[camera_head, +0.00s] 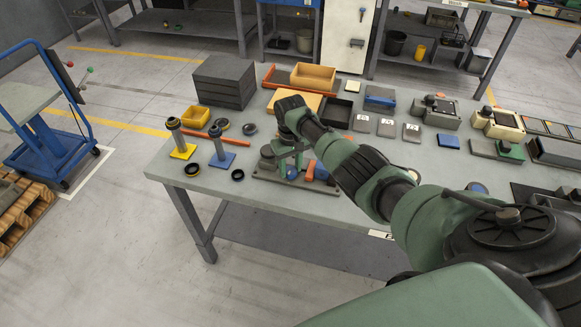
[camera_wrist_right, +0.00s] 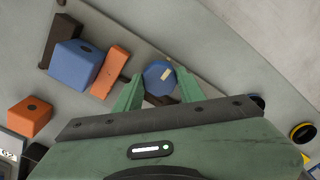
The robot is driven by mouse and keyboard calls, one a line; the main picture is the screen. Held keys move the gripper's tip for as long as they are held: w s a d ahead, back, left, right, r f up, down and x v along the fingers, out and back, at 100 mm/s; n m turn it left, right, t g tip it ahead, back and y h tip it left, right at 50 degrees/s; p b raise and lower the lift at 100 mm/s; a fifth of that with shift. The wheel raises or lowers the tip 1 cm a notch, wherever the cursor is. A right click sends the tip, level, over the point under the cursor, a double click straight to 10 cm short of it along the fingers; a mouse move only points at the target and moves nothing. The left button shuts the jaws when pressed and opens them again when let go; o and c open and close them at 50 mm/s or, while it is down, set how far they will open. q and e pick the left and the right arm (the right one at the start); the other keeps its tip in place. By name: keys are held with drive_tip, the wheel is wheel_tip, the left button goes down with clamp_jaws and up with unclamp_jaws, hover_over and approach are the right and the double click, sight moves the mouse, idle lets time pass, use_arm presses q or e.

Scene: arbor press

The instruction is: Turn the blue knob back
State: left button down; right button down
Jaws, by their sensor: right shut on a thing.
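The blue knob (camera_wrist_right: 158,75), with a pale mark on its face, shows in the right wrist view. My right gripper (camera_wrist_right: 158,90) has its two green fingers on either side of the knob and is shut on it. In the head view my right arm reaches in from the right and ends over the press fixture (camera_head: 294,184) near the table's front edge. The knob cannot be made out there. My left gripper is not in view.
Beside the knob in the wrist view are a blue block (camera_wrist_right: 75,63), an orange bar (camera_wrist_right: 110,72) and an orange block (camera_wrist_right: 30,117). Blue (camera_head: 222,160) and yellow (camera_head: 183,151) stands are left of the fixture. Trays and boxes fill the table's back.

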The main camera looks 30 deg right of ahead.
sight(291, 170)
drive_tip(key=shift+r, duration=0.1)
idle(0.3)
drive_tip(key=c, duration=0.9)
unclamp_jaws()
drive_tip(key=shift+o, duration=0.2)
wheel_tip(291, 170, up, 8)
drive_tip(key=shift+f, duration=0.1)
